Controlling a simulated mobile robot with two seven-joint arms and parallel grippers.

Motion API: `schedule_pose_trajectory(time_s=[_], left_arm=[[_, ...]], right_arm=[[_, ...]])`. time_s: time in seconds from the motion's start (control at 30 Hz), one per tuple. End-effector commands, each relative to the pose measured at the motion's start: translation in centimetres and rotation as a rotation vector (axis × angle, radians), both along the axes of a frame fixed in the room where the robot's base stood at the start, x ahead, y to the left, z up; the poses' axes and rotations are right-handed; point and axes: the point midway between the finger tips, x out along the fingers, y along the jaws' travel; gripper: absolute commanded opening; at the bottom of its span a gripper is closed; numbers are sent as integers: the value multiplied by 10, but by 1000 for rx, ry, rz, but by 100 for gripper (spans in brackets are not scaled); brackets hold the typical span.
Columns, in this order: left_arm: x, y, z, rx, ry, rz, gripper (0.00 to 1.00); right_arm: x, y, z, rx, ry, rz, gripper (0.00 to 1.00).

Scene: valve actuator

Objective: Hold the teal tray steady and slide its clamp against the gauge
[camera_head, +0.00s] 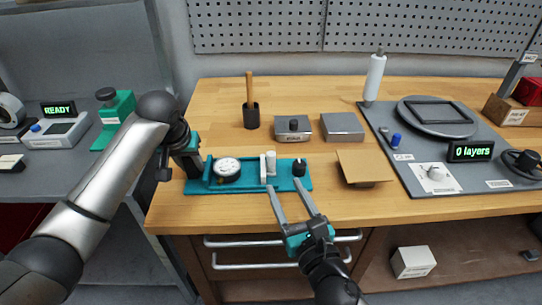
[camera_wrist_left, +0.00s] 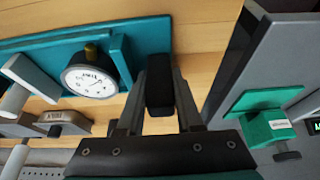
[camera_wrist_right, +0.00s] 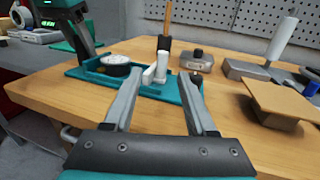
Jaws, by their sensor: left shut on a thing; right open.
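The teal tray (camera_head: 254,186) lies on the wooden bench near its front left. The round white gauge (camera_head: 228,168) sits in its left part; it also shows in the left wrist view (camera_wrist_left: 90,80). The white clamp (camera_head: 268,166) stands upright right of the gauge, with a small gap between them. A black knob (camera_head: 299,168) is at the tray's right end. My left gripper (camera_head: 190,160) is shut on the tray's left end; its fingertips are partly hidden in the head view. My right gripper (camera_head: 290,188) is open and empty, in front of the tray's right half.
A tan board (camera_head: 364,167) lies to the right, beside a grey mat (camera_head: 415,180) with devices. The bench front is clear.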

Motion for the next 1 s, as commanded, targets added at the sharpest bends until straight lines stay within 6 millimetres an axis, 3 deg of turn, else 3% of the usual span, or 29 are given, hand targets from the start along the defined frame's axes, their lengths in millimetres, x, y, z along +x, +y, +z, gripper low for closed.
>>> schedule_pose_trajectory(time_s=[0.27,0.7,1.0], left_arm=[[-4,-1,-7,1,17,-1,0],[-4,-1,-7,1,17,-1,0],[-4,-1,-7,1,18,-1,0]], right_arm=[[21,0,-5,16,16,-16,56],[90,19,-4,15,15,-14,56],[114,25,-5,14,17,-15,56]])
